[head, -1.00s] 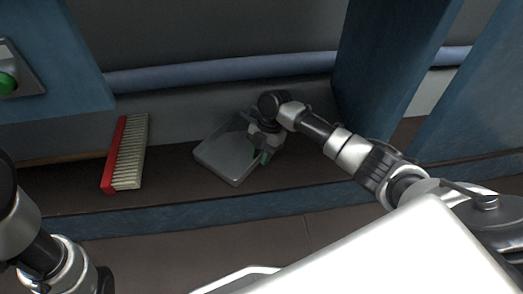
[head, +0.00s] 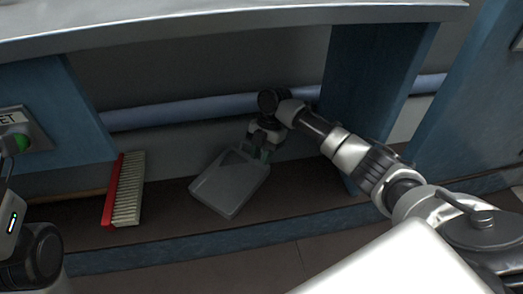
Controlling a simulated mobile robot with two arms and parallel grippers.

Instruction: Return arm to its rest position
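A grey dustpan (head: 228,188) lies on the dark floor of the recess under the counter. My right gripper (head: 257,153) is at the dustpan's far edge, pointing down. Its fingers look spread, with a gap between them, and I see nothing held. Whether they touch the pan's edge is hard to tell. My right arm reaches in from the lower right. Of my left arm, only a part shows at the lower left edge; its fingertips are cut off or too dark to read.
A red brush with pale bristles (head: 128,190) lies left of the dustpan. A blue-grey pipe (head: 190,111) runs along the back wall. A grey counter edge (head: 230,25) hangs above. Blue panels (head: 372,80) flank the recess. A green button (head: 21,142) is at the left.

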